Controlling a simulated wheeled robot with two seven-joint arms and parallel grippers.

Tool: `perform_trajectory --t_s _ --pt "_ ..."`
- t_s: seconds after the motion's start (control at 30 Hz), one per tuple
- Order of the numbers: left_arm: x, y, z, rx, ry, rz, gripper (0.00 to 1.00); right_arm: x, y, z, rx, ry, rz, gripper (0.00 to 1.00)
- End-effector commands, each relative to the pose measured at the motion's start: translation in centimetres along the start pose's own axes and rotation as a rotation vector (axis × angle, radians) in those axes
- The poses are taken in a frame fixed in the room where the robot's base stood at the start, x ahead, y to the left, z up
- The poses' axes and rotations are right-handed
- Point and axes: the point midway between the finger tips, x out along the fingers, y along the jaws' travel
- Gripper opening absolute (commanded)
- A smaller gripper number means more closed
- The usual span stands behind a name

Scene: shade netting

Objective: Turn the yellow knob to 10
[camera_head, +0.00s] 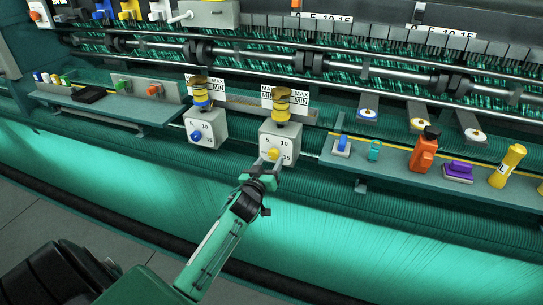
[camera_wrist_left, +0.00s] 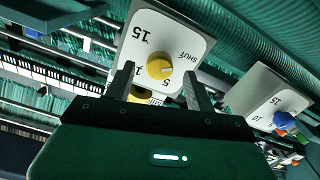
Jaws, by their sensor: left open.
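The yellow knob (camera_head: 273,154) sits on the front of a pale box (camera_head: 291,132) marked 5, 10 and 15. In the left wrist view the yellow knob (camera_wrist_left: 158,66) shows close up on its dial plate (camera_wrist_left: 143,24), with upside-down lettering around it. A pale mark on the knob seems to point right, between the shut label and 5. My left gripper (camera_head: 267,167) is open at the knob. In the left wrist view its fingers (camera_wrist_left: 157,78) stand either side of the knob, with gaps visible; I cannot tell whether either touches. My right gripper is not in view.
A similar box with a blue knob (camera_head: 196,136) stands to the left; its blue knob (camera_wrist_left: 284,120) also shows in the wrist view. A shelf on the right holds an orange bottle (camera_head: 423,152), a purple item (camera_head: 458,171) and a yellow bottle (camera_head: 507,165). Machine rails run behind.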

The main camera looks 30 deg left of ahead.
Motion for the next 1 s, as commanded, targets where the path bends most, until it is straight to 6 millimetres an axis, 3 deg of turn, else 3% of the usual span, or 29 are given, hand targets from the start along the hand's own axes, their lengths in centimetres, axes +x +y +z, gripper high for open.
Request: perform_trajectory --t_s 0.23,0.6,0.83,1.0 --pt "2.5 0.0 -0.1 0.000 0.000 -0.001 0.55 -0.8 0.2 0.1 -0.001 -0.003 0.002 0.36" --pt "2.9 0.0 0.0 0.001 0.000 0.000 0.55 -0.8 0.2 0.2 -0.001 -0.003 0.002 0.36" --pt "2.9 0.0 0.0 0.000 0.000 0.000 0.12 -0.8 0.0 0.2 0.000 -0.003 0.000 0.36" --pt "2.9 0.0 0.0 0.004 0.000 0.000 0.10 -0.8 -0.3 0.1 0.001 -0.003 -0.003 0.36"
